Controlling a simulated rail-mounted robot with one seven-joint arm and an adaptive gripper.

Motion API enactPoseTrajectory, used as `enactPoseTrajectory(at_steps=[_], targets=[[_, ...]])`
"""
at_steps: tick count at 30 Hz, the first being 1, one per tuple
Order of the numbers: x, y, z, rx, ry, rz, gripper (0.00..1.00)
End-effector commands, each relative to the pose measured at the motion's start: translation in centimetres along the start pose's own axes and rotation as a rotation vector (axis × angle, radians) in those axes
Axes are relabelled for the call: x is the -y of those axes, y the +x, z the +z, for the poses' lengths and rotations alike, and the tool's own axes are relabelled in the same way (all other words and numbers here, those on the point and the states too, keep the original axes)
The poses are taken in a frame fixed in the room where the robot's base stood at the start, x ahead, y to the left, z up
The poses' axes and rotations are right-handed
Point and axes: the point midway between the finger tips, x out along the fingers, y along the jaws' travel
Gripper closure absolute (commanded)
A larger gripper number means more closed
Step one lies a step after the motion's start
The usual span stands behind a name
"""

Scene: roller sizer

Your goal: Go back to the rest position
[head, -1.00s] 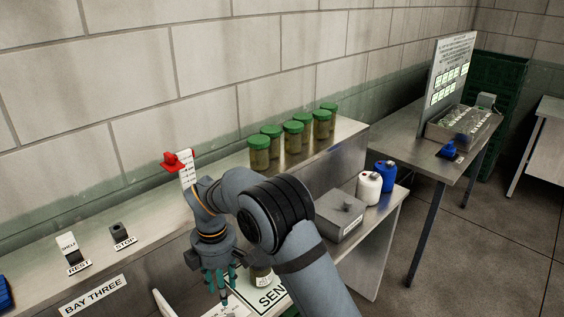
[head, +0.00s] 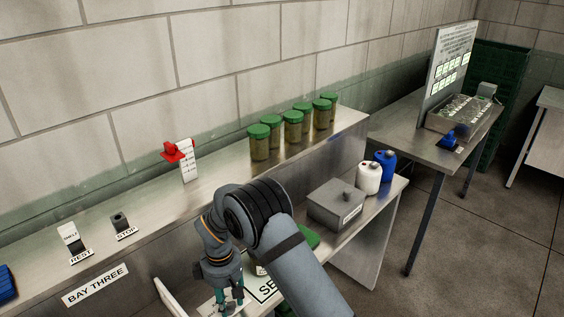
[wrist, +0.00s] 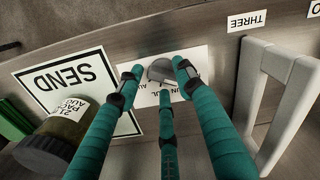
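My gripper (head: 230,296) has three teal fingers and hangs low over the lower bench, in front of the BAY THREE ledge. In the wrist view its fingers (wrist: 160,82) are spread apart. A small grey rounded object (wrist: 162,70) shows between the fingertips, over a white printed card (wrist: 190,62); I cannot tell whether the fingers touch it. My forearm hides part of the lower bench in the head view.
Several green-lidded jars (head: 293,127) stand on the upper ledge, with a red marker on a white scale (head: 187,160) left of them. REST (head: 75,243) and STOP (head: 121,225) blocks are further left. A grey box (head: 335,203) and white and blue bottles (head: 369,178) stand right of my arm.

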Motion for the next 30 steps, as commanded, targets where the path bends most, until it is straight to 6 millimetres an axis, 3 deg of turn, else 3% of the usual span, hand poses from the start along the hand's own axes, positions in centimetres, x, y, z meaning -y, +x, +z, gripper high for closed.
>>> enactPoseTrajectory(at_steps=[9,15,30], targets=[[0.15,-0.19,0.2,0.002,0.401,0.0,0.64],[0.15,-0.15,0.23,0.0,0.554,0.0,0.64],[0.14,-0.08,0.22,-0.001,0.606,0.001,0.64]])
